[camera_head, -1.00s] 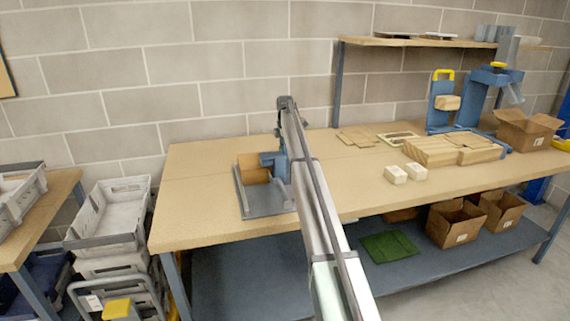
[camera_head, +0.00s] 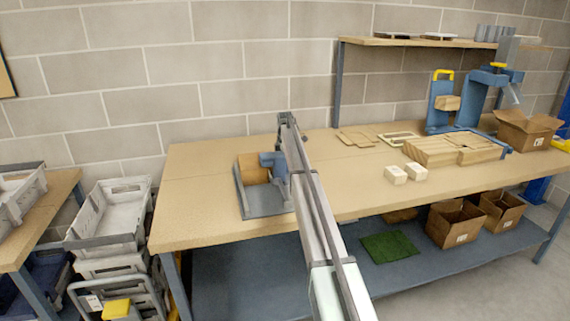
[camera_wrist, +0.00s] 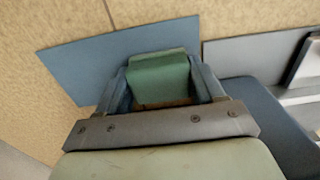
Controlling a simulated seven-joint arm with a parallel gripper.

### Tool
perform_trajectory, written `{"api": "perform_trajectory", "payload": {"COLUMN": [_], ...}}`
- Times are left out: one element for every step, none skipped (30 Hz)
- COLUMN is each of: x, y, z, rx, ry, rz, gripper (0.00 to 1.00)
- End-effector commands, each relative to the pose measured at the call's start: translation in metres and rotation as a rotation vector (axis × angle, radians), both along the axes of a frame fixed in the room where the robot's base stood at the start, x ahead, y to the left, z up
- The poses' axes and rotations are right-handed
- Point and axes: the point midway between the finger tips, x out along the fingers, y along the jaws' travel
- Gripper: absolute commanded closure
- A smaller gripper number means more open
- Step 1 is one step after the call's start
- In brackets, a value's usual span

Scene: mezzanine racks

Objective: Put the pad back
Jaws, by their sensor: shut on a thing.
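In the wrist view a green block, which looks like the pad (camera_wrist: 158,78), sits between the two blue-grey fingers of my gripper (camera_wrist: 165,88). My gripper is shut on it. Behind it lies a flat blue-grey plate (camera_wrist: 85,62); I cannot tell whether the pad touches it. In the head view my gripper (camera_head: 275,168) is over a grey tray-like fixture (camera_head: 264,202) on the left part of the bench. A brown block (camera_head: 250,169) stands at the fixture's back left. The pad cannot be made out in the head view.
The bench (camera_head: 200,215) is clear around the fixture. To the right are two pale blocks (camera_head: 395,174), a wooden board stack (camera_head: 450,150), a blue press (camera_head: 490,90) and a cardboard box (camera_head: 527,128). Grey crates (camera_head: 110,215) stand left. A green mat (camera_head: 390,246) lies on the lower shelf.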

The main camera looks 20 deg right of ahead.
Motion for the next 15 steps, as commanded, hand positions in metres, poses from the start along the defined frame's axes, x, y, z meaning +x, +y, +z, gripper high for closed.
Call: {"api": "perform_trajectory", "payload": {"x": [0.0, 0.0, -0.0001, 0.0, 0.0, 0.0, 0.0, 0.0, 0.0, 0.0, -0.0001, -0.0001, -0.0003, -0.0004, -0.0006], "y": [0.0, 0.0, 0.0, 0.0, 0.0, 0.0, 0.0, 0.0, 0.0, 0.0, 0.0, 0.0, 0.0, 0.0, 0.0], "z": [-0.0011, -0.0019, -0.0029, -0.0027, -0.0026, -0.0026, -0.0026, -0.0026, -0.0025, -0.0025, -0.0025, -0.0025, -0.0025, -0.0026, -0.0026], "rx": [0.0, 0.0, 0.0, 0.0, 0.0, 0.0, 0.0, 0.0, 0.0, 0.0, 0.0, 0.0, 0.0, 0.0, 0.0], "ry": [0.0, 0.0, 0.0, 0.0, 0.0, 0.0, 0.0, 0.0, 0.0, 0.0, 0.0, 0.001, 0.001, 0.001, 0.002], "rz": [0.0, 0.0, 0.0, 0.0, 0.0, 0.0, 0.0, 0.0, 0.0, 0.0, 0.0, 0.0, 0.0, 0.0, 0.0], "gripper": [0.65, 0.65, 0.65, 0.3, 0.28, 0.24, 0.21, 0.18, 0.14, 0.11, 0.08, 0.07, 0.07, 0.07, 0.07]}}
